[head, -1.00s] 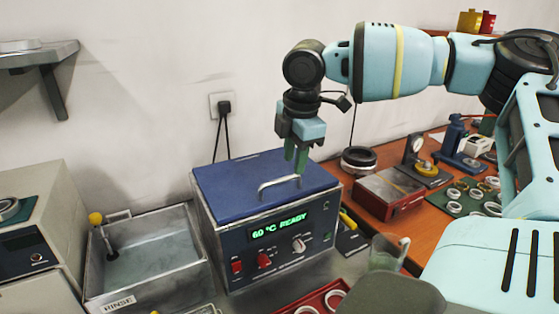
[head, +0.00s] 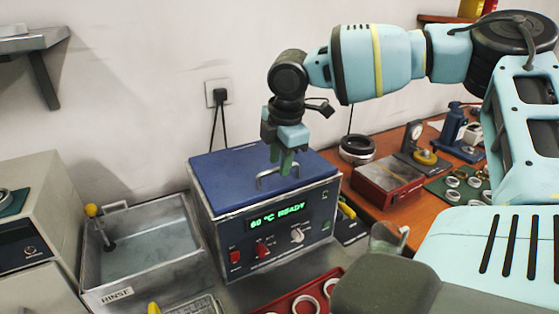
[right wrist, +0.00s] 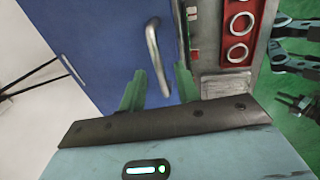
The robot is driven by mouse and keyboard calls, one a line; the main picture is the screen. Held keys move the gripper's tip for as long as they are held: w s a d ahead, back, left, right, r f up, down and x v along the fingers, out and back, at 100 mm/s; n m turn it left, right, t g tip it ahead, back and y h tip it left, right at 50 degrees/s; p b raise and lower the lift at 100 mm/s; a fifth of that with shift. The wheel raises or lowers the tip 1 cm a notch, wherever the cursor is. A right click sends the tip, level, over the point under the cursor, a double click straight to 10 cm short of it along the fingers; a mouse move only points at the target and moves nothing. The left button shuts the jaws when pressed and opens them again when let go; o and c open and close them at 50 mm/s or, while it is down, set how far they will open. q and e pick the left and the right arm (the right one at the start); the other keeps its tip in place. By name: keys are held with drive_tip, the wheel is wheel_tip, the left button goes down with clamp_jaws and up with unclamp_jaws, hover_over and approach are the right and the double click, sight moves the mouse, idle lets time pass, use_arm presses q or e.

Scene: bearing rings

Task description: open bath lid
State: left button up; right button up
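The bath is a metal box with a blue lid (head: 225,180) and a front panel (head: 290,235) reading "60 °C READY". The lid lies flat and closed on the bath. A silver bar handle (head: 262,184) stands on the lid; it also shows in the right wrist view (right wrist: 152,48). My right gripper (head: 281,167) points down at the handle. In the right wrist view its two green fingers (right wrist: 160,84) are apart, with the handle bar between them; I cannot see contact. My left gripper is not in view.
A rinse basin (head: 150,282) stands left of the bath. A red tray with rings (head: 290,302) lies in front. A red box (head: 388,188) and a dark ring (head: 357,148) are on the orange bench at right. A wall shelf (head: 35,40) is at upper left.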

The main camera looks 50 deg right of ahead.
drive_tip(key=shift+w+f, duration=0.1)
drive_tip(key=shift+f, duration=0.25)
